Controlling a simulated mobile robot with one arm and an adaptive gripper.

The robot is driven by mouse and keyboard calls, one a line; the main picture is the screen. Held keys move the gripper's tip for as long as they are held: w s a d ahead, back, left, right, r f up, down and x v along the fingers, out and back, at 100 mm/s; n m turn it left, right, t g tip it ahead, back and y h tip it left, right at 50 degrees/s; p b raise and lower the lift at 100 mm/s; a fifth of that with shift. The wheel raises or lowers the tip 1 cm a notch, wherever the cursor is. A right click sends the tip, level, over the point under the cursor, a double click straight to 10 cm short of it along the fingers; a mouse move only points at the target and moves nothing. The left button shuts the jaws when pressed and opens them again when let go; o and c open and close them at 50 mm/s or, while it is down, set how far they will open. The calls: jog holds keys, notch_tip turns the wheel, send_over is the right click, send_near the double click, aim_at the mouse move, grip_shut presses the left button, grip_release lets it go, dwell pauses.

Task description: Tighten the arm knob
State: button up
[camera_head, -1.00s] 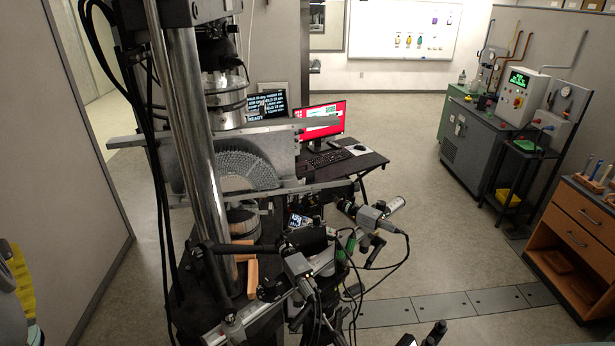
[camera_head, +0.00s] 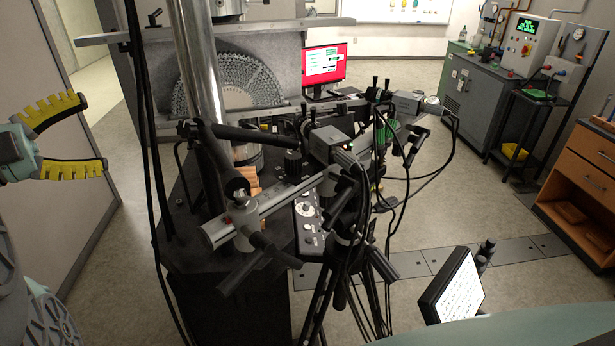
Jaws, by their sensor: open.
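My gripper (camera_head: 95,133) is at the left of the head view, with its two yellow ribbed fingers spread and nothing between them. It is apart from the test rig. A camera rig with black clamp knobs stands at the centre. A light metal rail (camera_head: 290,200) carries a black T-handled knob (camera_head: 262,244) at its lower left. A black arm (camera_head: 265,134) runs from near the steel column to a dark ribbed knob (camera_head: 292,164). Several more black knobs sit around the cameras (camera_head: 328,145), and I cannot tell which is the arm knob.
A steel column (camera_head: 203,80) and black cables (camera_head: 150,170) stand between my gripper and the rig. Tripod legs and hanging cables fill the front centre. A white-faced panel (camera_head: 460,287) is at lower right. Open floor lies right of the rig, before the wooden drawers (camera_head: 585,165).

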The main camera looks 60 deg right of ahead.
aim_at(182, 130)
jog(key=w+f+n+t+y+b, duration=0.1)
jog(key=w+f+t+b, duration=0.1)
jog(key=w+f, duration=0.1)
jog(key=p+x, duration=0.8)
jog(key=x, duration=0.6)
jog(key=shift+w+d+r, duration=0.15)
jog(key=shift+d, duration=0.1)
jog(key=shift+d+f, duration=0.3)
jog(key=shift+d, duration=0.2)
grip_shut()
